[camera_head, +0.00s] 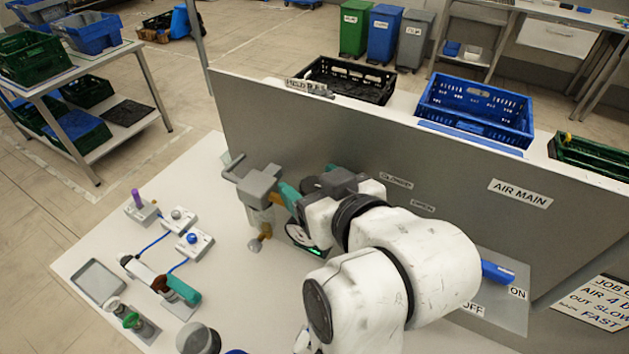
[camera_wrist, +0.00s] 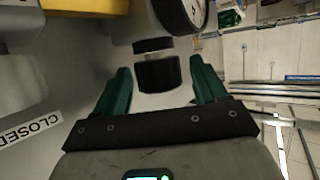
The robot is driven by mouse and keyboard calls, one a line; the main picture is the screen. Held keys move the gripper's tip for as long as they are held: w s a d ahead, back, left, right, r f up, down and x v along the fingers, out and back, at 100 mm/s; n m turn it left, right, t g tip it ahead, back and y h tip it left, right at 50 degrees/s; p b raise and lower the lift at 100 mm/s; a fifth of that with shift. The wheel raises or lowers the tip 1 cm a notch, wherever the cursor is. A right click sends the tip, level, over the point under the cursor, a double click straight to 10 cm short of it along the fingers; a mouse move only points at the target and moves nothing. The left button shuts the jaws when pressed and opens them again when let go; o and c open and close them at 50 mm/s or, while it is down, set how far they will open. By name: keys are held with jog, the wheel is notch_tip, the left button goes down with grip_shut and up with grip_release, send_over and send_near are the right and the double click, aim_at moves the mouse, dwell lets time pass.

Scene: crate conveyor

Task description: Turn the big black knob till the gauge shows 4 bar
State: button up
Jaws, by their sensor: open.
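In the wrist view, the black knob (camera_wrist: 158,73) is a short dark cylinder between the two green fingers of my gripper (camera_wrist: 160,66). My gripper is open, with a gap on each side of the knob. Part of a gauge (camera_wrist: 184,14) with a pale face and dark rim shows just above the knob, cut by the frame edge; its reading cannot be made out. In the head view, my arm reaches to the grey regulator unit (camera_head: 259,186) by the panel. My arm and gripper hide the knob there. A round dial (camera_head: 300,236) shows below the gripper, too small to read.
A grey panel (camera_head: 420,165) labelled AIR MAIN stands behind my arm. A blue handle (camera_head: 497,271) sits at right by ON and OFF labels. Small boxes with buttons (camera_head: 192,240) and a tray (camera_head: 100,282) lie on the white table at left. A CLOSED label shows in the wrist view.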

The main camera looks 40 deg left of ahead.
jog(key=c, duration=1)
jog(key=shift+o, duration=0.2)
jog(key=shift+m+t, duration=0.3)
jog(key=m+t+h+p, duration=0.1)
jog(key=m+t+h, duration=0.1)
jog(key=shift+s+m+t+p, duration=0.1)
jog(key=shift+m+t+p, duration=0.2)
jog(key=shift+m+t, duration=0.1)
jog(key=shift+m+t+h, duration=1.9)
jog(key=shift+m+h, duration=0.1)
jog(key=shift+m, duration=0.3)
jog(key=shift+h, duration=0.3)
jog(key=o, duration=1)
jog(key=shift+c, duration=0.2)
